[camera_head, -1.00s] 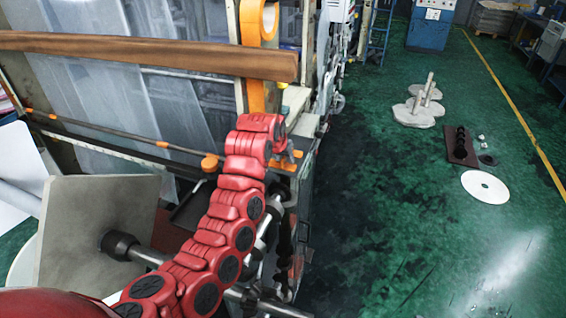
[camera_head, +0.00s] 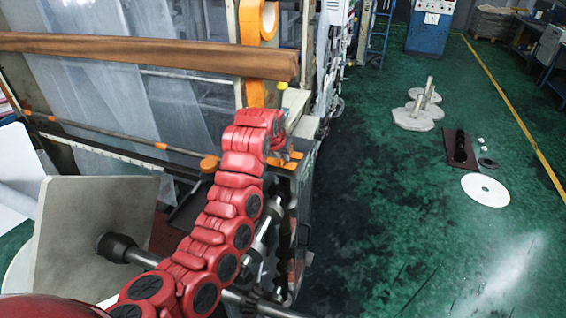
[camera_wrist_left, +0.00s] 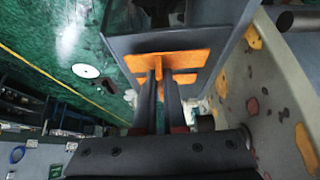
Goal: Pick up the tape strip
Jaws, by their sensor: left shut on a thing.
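Orange tape strips (camera_wrist_left: 190,59) lie on a dark panel at the fingertips in the left wrist view. My left gripper (camera_wrist_left: 166,78) has its two dark fingers close together, with a piece of orange tape between the tips. In the head view my red left arm reaches up to the machine's edge and hides most of its gripper. Orange pieces (camera_head: 285,160) show just right of the arm's end there. My right gripper is in neither view.
An orange tape roll (camera_head: 259,20) with a hanging length of tape (camera_head: 255,94) is above my arm. A brown wooden bar (camera_head: 150,57) runs across the machine. A square grey plate (camera_head: 85,235) stands at lower left. The green floor (camera_head: 400,190) at right has free room.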

